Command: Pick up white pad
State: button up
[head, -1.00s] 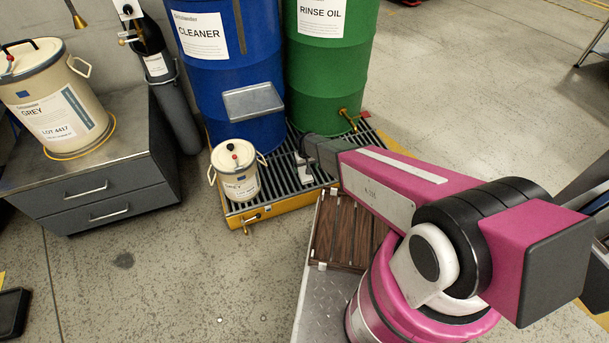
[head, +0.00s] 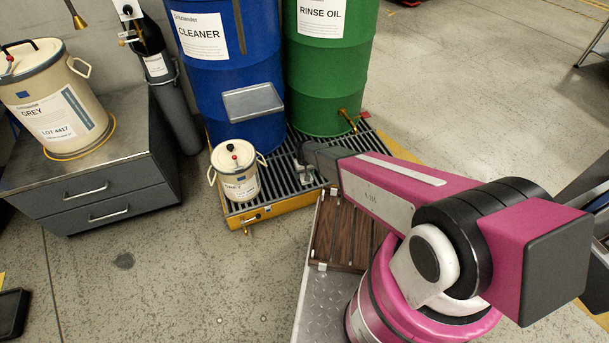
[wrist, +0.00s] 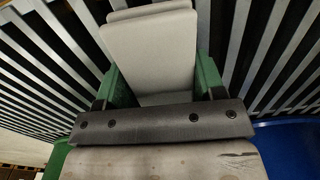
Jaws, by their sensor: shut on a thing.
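In the wrist view my gripper (wrist: 162,82) has its two green fingers on either side of a pale, flat white pad (wrist: 150,52) and is shut on it. Another pale slab edge (wrist: 150,11) shows just beyond the pad; I cannot tell whether it is a separate pad. A dark grey bar of my gripper hides the near end of the pad. In the head view my gripper (head: 304,165) is small and partly hidden, low over the slatted grate beside the drums. The pad cannot be made out clearly there.
The slatted grate (head: 285,186) has a yellow rim. On it stand a blue drum (head: 232,70), a green drum (head: 330,85) and a small cream can (head: 238,188). A brass tap (head: 348,120) sticks out from the green drum. Open floor (head: 150,270) lies at the front left.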

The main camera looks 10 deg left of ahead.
jog(key=shift+r, duration=0.1)
jog(key=shift+r, duration=0.65)
notch_tip(320, 180, up, 3)
jog(key=shift+f, duration=0.15)
jog(key=w+a+r, duration=0.1)
jog(key=a+r, duration=0.5)
jog(key=a, duration=0.5)
jog(key=shift+w+a+r, duration=0.2)
jog(key=shift+a+r, duration=0.1)
jog(key=shift+r, duration=0.1)
